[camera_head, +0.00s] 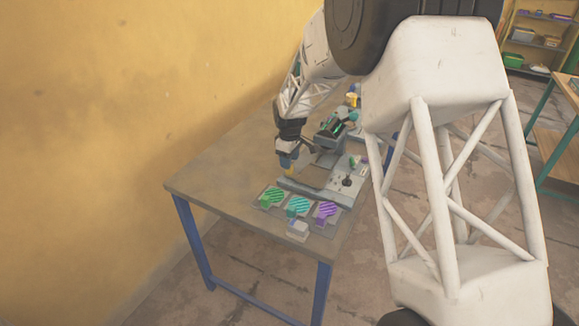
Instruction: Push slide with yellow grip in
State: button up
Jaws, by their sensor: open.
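The plate press (318,190) is a grey machine on the table, with a long pale rail along its near side. A small yellow grip (289,173) shows at the left end of this rail; the slide it belongs to is hard to make out. My gripper (287,160) points down right above the yellow grip, with a small blue part showing at its fingers. The gripper is open. Whether its fingers touch the grip or stand around it is too small to tell.
Three plates, green (270,198), teal (298,206) and purple (326,211), lie along the table's near edge beside a small white block (298,230). Another yellow item (352,99) stands at the back. The table's left side (215,170) is bare. My white arm link covers the right.

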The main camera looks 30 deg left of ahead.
jog(key=shift+f, duration=1.65)
grip_shut()
